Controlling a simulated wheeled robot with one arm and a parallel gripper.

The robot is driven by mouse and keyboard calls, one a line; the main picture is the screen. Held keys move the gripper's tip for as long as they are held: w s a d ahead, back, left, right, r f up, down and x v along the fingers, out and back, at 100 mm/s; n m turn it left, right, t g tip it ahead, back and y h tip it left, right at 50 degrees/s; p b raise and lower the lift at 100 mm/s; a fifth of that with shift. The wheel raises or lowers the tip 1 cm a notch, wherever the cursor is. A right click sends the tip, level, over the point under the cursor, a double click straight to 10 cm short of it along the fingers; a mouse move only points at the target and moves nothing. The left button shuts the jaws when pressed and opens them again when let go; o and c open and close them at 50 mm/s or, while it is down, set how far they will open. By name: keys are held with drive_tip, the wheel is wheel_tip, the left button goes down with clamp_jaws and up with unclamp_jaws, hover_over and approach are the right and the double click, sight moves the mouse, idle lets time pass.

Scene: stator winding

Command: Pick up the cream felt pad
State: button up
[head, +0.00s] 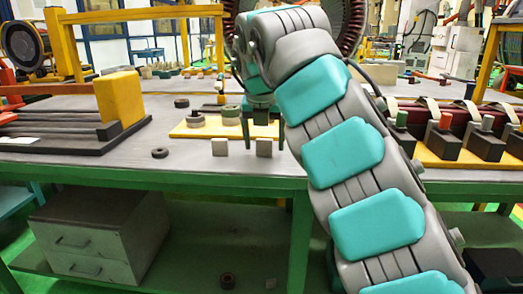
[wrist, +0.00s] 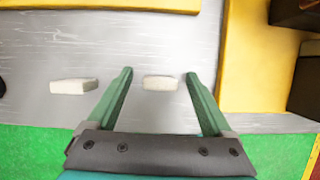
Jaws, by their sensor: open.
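Two small pale, cream-to-grey blocks stand near the bench's front edge, and I cannot tell by colour which one is the cream felt pad. The right pad (head: 264,148) appears between the fingertips of my gripper (head: 263,146); the left pad (head: 219,147) is outside them. In the wrist view the right pad (wrist: 160,83) shows in the gap between my open fingers (wrist: 158,73), with space on both sides. The left pad (wrist: 73,87) lies left of the left finger. No contact shows; finger height over the bench is unclear.
A yellow board (head: 190,131) with round rings lies behind the pads. A yellow base (wrist: 262,60) with dark blocks is close on the right. A dark ring (head: 160,153) lies left on the grey bench (head: 185,165). Its green front edge (head: 150,177) is near.

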sight(264, 139)
drive_tip(key=shift+c, duration=0.3)
clamp_jaws()
idle(0.5)
drive_tip(key=shift+r, duration=0.1)
drive_tip(key=shift+a+r, duration=0.2)
drive_tip(key=shift+r, duration=1.15)
drive_tip(key=shift+d+r, duration=0.1)
drive_tip(key=shift+r, duration=0.2)
